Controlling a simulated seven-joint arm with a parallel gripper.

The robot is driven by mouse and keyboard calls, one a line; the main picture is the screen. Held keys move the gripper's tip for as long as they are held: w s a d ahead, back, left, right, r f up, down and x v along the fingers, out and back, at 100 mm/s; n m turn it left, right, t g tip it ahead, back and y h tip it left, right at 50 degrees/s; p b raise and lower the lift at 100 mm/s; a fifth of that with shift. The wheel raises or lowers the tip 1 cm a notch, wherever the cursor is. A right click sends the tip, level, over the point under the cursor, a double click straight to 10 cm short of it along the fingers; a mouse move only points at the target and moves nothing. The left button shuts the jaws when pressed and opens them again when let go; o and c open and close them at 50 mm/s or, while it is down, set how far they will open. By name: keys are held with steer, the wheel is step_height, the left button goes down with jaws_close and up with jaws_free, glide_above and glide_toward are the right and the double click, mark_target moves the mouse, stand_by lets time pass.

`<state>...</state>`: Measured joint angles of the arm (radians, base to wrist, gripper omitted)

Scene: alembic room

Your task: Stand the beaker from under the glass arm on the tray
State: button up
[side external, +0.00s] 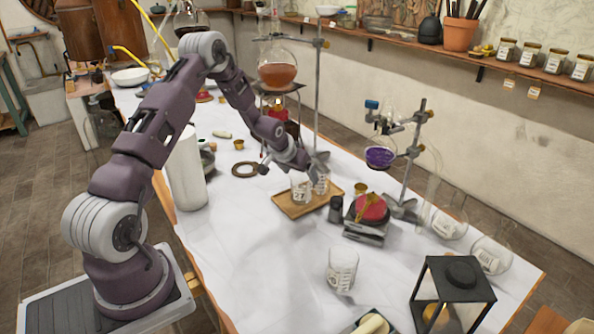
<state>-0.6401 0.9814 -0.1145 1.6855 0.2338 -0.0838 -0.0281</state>
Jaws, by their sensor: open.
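A wooden tray (297,211) lies on the white-covered table. A clear beaker with pale markings (300,191) stands upright at the tray's back left. A second clear glass vessel (322,185) shows beside it, partly hidden. My gripper (290,170) is open and low, right above and behind these glasses. Its fingers are small and partly hidden, and I cannot tell whether they touch the glass. Another clear beaker (342,269) stands upright on the cloth nearer the front. I cannot tell for sure which glass part is the glass arm.
A stand with an orange-liquid flask (277,70) rises behind my gripper. A purple-liquid flask (380,157) hangs on a stand at the right. A scale with a red load (370,208) sits right of the tray. A black lantern (452,293) stands front right. The front-left cloth is clear.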

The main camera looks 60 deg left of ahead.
steer(key=s+d+r+m, duration=0.1)
steer(key=s+d+r, duration=0.75)
steer(key=r, duration=0.35)
steer(key=s+d+r+m, duration=0.1)
steer(key=s+d+r, duration=0.7)
steer(key=r, duration=0.5)
steer(key=s+d+r+m+h, duration=0.1)
steer(key=s+d, duration=0.5)
steer(key=s, duration=0.3)
steer(key=s+d+r+m+h, duration=0.1)
steer(key=s+d, duration=0.5)
steer(key=s, duration=0.3)
steer(key=shift+s+r+m+g, duration=0.3)
steer(key=shift+s, duration=0.05)
